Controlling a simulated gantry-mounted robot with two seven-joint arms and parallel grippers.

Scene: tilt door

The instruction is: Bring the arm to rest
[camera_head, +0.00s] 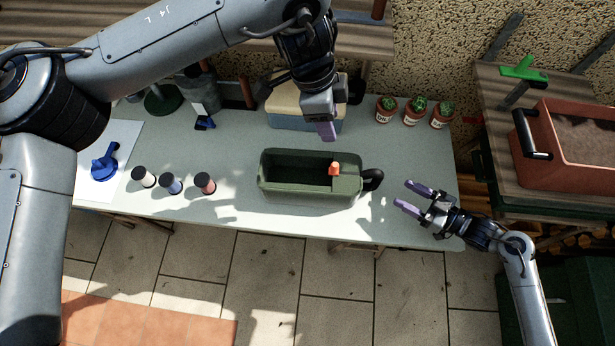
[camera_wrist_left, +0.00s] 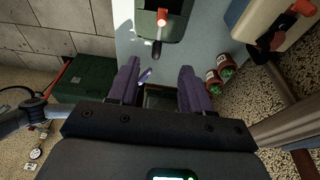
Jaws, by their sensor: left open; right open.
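My left gripper (camera_head: 327,130) hangs over the back of the table, in front of the blue box with a cream lid. In the left wrist view its two purple fingers (camera_wrist_left: 158,88) are spread apart with nothing held between them. My right gripper (camera_head: 400,196) is over the right end of the table, right of the green toolbox. Its purple fingers are apart and empty. No tilting door can be made out in these views.
Three potted cacti (camera_head: 416,110) stand at the back right. The blue box (camera_head: 290,121) is behind the toolbox. Several small jars (camera_head: 172,183) stand left. A red bin (camera_head: 570,140) sits on the right bench.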

